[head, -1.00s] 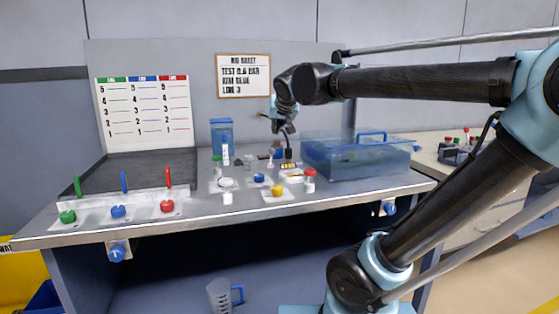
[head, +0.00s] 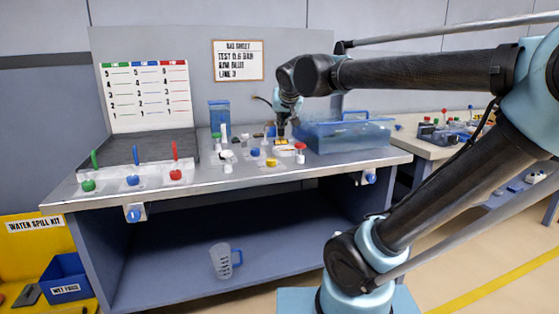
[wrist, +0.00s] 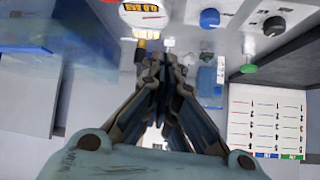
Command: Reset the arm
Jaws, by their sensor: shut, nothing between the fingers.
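My arm reaches in from the right of the head view, with the forearm roughly level above the bench. My gripper (head: 281,132) hangs fingers down over the back of the bench top, left of the blue clear tank (head: 348,137). In the wrist view the fingers of my gripper (wrist: 160,62) are together and empty. Small valves and caps sit around and below it, among them a yellow knob (head: 271,162) and a red-capped fitting (head: 300,152). Whether the fingertips touch anything cannot be told.
The workbench (head: 225,183) has green, blue and red levers at its left front. A blue container (head: 219,114) stands near the back panel. A clear jug (head: 221,261) stands on the lower shelf. A second table (head: 436,150) is at right. Floor at lower right is open.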

